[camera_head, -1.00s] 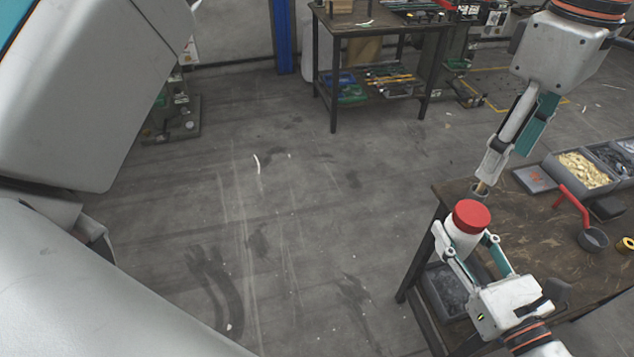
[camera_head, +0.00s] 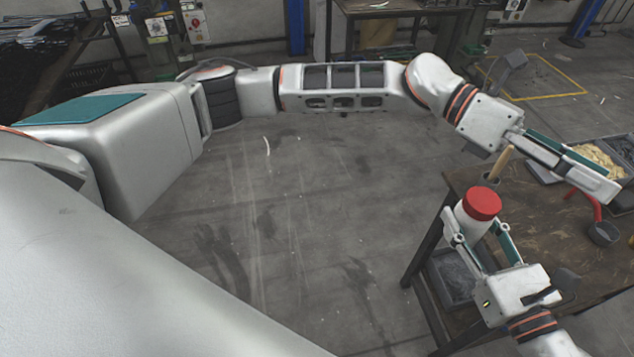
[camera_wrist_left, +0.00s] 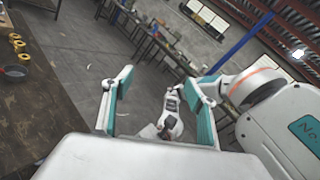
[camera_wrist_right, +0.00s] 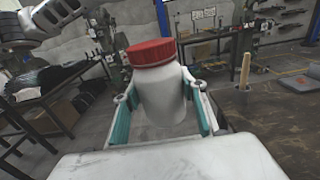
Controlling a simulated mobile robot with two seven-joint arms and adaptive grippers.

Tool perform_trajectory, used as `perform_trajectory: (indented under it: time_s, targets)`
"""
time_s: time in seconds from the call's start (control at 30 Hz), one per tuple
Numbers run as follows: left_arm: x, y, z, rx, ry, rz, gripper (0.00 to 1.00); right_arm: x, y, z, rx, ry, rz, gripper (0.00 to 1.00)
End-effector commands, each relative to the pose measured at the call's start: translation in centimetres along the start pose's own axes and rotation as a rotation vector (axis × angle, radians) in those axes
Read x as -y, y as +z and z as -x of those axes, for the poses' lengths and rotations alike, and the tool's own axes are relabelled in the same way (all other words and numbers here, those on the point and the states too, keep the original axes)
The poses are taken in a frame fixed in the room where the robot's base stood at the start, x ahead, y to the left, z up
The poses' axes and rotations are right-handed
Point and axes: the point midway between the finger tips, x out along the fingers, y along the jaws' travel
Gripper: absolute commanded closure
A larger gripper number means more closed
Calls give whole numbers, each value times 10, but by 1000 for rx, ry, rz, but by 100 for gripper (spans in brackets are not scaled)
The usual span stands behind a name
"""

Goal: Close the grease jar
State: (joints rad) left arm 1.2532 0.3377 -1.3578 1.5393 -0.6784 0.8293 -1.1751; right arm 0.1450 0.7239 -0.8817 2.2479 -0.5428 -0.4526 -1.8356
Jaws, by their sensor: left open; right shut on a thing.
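The grease jar is a white jar (camera_head: 470,224) with a red lid (camera_head: 482,204) sitting on its top. My right gripper (camera_head: 474,236) is shut around the jar's body and holds it upright by the table's left edge. The right wrist view shows the jar (camera_wrist_right: 163,100) between both fingers, with the red lid (camera_wrist_right: 151,53) on it. I cannot tell how tightly the lid sits. My left gripper (camera_head: 607,184) is open and empty, above and right of the jar, pointing right over the table. Its spread fingers (camera_wrist_left: 157,88) show in the left wrist view.
The brown worktable (camera_head: 535,215) lies on the right. A grey cup (camera_head: 489,181) with a wooden handle (camera_head: 503,161) stands just behind the jar. A red-handled item (camera_head: 588,203), a dark round cup (camera_head: 604,234) and bins (camera_head: 612,150) lie further right.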

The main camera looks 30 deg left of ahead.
Motion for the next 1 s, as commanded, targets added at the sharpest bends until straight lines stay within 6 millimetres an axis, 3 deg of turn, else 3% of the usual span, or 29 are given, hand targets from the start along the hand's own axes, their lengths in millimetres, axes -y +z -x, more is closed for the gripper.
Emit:
perform_trajectory:
  time_s: [0.3,0.57,0.77,1.0]
  targets:
    - [-56,-15,48,403,131,373,43,0,1,0,2,0,0,100]
    - [-83,-43,71,664,150,704,43,0,1,0,2,0,0,100]
    - [-100,-75,93,864,143,965,43,0,1,0,2,0,0,100]
    - [-120,-135,131,1114,145,1278,43,0,1,0,2,0,0,100]
